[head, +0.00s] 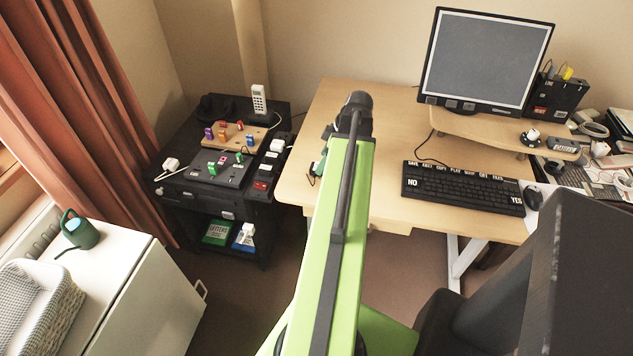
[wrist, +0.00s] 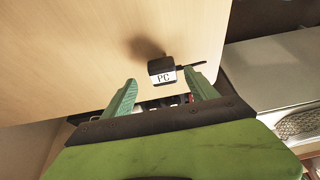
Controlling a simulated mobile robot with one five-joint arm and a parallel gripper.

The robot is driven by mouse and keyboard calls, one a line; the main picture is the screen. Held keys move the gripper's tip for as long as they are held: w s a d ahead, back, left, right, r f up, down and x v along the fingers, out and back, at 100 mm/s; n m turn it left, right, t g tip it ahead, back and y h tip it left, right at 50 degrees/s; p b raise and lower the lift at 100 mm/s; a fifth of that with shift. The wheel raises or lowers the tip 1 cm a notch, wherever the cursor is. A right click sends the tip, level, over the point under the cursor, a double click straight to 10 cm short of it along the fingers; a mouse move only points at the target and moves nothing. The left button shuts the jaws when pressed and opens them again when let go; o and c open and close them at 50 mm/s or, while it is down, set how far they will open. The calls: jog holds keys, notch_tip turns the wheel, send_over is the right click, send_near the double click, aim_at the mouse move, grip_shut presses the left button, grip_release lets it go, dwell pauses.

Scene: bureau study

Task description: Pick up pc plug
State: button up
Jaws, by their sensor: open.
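The pc plug (wrist: 163,71) is a small black block with a white label reading "PC". In the wrist view it sits on the light wooden desk (wrist: 80,50) near its edge, with a dark cord running to the right. My gripper (wrist: 160,86) is open, its two green fingers on either side below the plug in the picture. The plug lies just beyond and between the fingertips, not gripped. In the head view my arm reaches forward to the left edge of the desk (head: 335,95). The plug is hidden or too small to tell there.
A black cart (head: 170,215) with coloured blocks and a power strip (head: 266,170) stands left of the desk. The desk carries a keyboard (head: 462,188), and a monitor (head: 485,60) on a riser. A black chair (head: 560,280) is at the lower right.

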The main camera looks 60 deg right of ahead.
jog(key=b+x, duration=0.4)
jog(key=x, duration=0.1)
jog(key=shift+s+a+f+b, duration=0.1)
jog(key=shift+a+f+b, duration=0.15)
jog(key=shift+b, duration=0.15)
jog(key=shift+r, duration=0.15)
jog(key=c, duration=1.3)
jog(key=shift+c, duration=0.2)
jog(key=shift+r+p, duration=0.65)
jog(key=shift+p, duration=0.15)
notch_tip(320, 180, up, 4)
jog(key=p, duration=0.4)
jog(key=s+d+r+p, duration=0.2)
jog(key=s+r+p, duration=0.3)
jog(key=s, duration=0.6)
jog(key=shift+d+r+p, duration=0.35)
jog(key=shift+d, duration=0.05)
